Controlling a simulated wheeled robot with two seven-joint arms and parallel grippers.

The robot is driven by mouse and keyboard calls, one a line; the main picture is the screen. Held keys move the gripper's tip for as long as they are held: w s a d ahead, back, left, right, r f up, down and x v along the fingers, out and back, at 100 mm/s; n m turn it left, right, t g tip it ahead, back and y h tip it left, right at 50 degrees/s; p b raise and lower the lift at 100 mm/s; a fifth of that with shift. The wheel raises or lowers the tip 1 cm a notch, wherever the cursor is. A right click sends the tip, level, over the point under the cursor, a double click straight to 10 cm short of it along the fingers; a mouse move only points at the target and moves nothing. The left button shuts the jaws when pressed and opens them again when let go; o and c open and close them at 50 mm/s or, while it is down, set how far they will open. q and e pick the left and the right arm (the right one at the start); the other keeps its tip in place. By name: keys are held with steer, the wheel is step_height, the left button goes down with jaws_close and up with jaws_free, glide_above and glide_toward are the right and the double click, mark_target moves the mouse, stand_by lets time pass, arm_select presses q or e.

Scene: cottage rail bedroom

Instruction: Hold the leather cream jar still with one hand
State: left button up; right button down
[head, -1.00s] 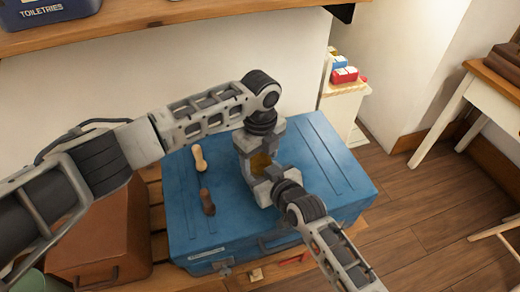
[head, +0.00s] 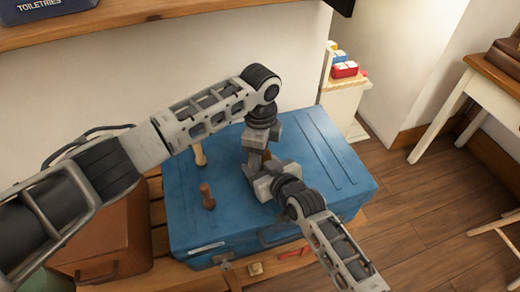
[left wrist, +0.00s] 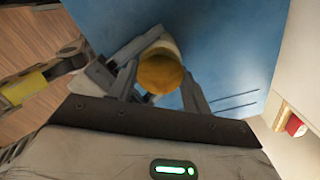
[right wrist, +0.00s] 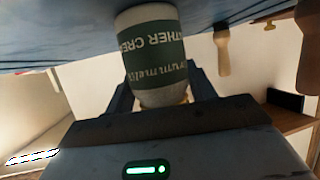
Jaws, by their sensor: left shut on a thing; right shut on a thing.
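The leather cream jar stands on the blue suitcase (head: 325,170). Its white body with a green label shows in the right wrist view (right wrist: 150,50), where the picture is upside down. Its amber lid shows in the left wrist view (left wrist: 160,72) and only as a sliver in the head view (head: 267,155). My left gripper (head: 259,152) comes from above and is shut on the lid, a finger on each side. My right gripper (head: 258,180) comes in low from the front right and is shut on the jar's body. The grippers hide most of the jar in the head view.
Two wooden-handled tools, one pale (head: 200,155) and one dark (head: 207,197), stand on the suitcase left of the jar. A brown case (head: 110,235) is at the left. A shelf (head: 160,25) runs above. The suitcase's right side is clear.

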arm_select(q)
steer(key=o, duration=1.1)
step_height(320, 180, up, 4)
steer(key=shift+r, duration=0.2)
steer(key=shift+r+m, duration=0.45)
steer(key=shift+m, duration=0.05)
steer(key=shift+c, duration=0.4)
steer(key=r+m, duration=0.1)
steer(key=m, duration=0.2)
steer(key=shift+w+r, duration=0.15)
steer(key=shift+r, duration=0.25)
steer(key=shift+r+m, duration=0.35)
steer(key=shift+m, duration=0.85)
steer(key=shift+f, duration=0.25)
steer(key=shift+m, duration=0.3)
step_height(320, 180, down, 7)
steer(key=shift+f, duration=0.15)
